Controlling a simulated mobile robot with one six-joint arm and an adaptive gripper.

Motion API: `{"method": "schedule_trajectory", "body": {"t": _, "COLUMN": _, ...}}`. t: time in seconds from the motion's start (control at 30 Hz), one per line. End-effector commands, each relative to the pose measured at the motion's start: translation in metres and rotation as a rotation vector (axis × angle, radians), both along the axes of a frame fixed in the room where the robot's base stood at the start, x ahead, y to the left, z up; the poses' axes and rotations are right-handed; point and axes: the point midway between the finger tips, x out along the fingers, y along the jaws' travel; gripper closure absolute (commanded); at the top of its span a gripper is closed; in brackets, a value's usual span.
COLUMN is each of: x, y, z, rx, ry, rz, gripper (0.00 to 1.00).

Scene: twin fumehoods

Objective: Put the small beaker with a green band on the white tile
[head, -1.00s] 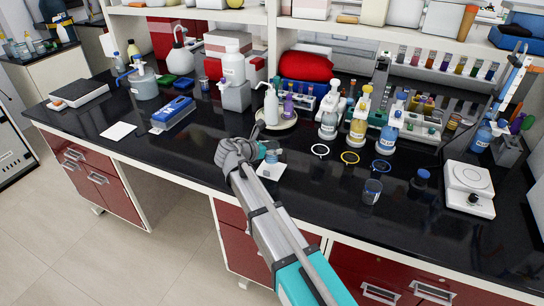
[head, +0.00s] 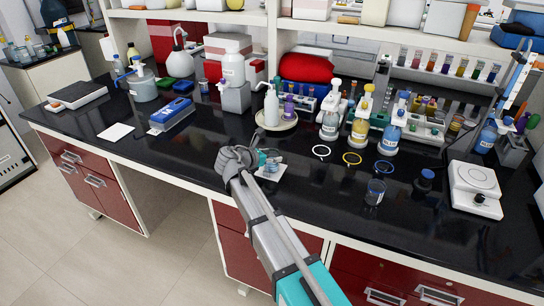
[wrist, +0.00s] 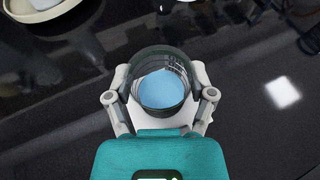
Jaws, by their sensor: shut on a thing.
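My gripper (head: 262,159) is shut on a small clear beaker (wrist: 163,90) with blue liquid, seen from above in the wrist view. One finger is on each side of it, and it looks upright. No green band can be made out. A white tile (head: 277,173) lies on the black bench under the beaker, partly hidden by my arm and gripper. Its pale edge also shows around the beaker in the wrist view (wrist: 201,124). I cannot tell whether the beaker's base touches the tile.
Another beaker (head: 376,192) stands to the right, near white, yellow and blue rings. A pump bottle (head: 271,106) on a round dish (head: 287,122) stands behind my gripper. Another white square (head: 116,132) lies to the left. Bench between that square and my gripper is clear.

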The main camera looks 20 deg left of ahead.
Motion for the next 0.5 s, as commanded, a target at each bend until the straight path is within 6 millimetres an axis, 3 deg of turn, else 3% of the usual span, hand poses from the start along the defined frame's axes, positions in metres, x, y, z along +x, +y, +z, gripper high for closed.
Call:
{"method": "schedule_trajectory", "body": {"t": 0.03, "x": 0.0, "y": 0.0, "z": -0.0025, "rx": 0.0, "ry": 0.0, "rz": 0.0, "gripper": 0.86}}
{"method": "schedule_trajectory", "body": {"t": 0.07, "x": 0.0, "y": 0.0, "z": -0.0017, "rx": 0.0, "ry": 0.0, "rz": 0.0, "gripper": 0.26}}
{"method": "schedule_trajectory", "body": {"t": 0.2, "x": 0.0, "y": 0.0, "z": -0.0012, "rx": 0.0, "ry": 0.0, "rz": 0.0, "gripper": 0.0}}
{"method": "schedule_trajectory", "body": {"t": 0.5, "x": 0.0, "y": -0.0001, "z": -0.0012, "rx": 0.0, "ry": 0.0, "rz": 0.0, "gripper": 0.0}}
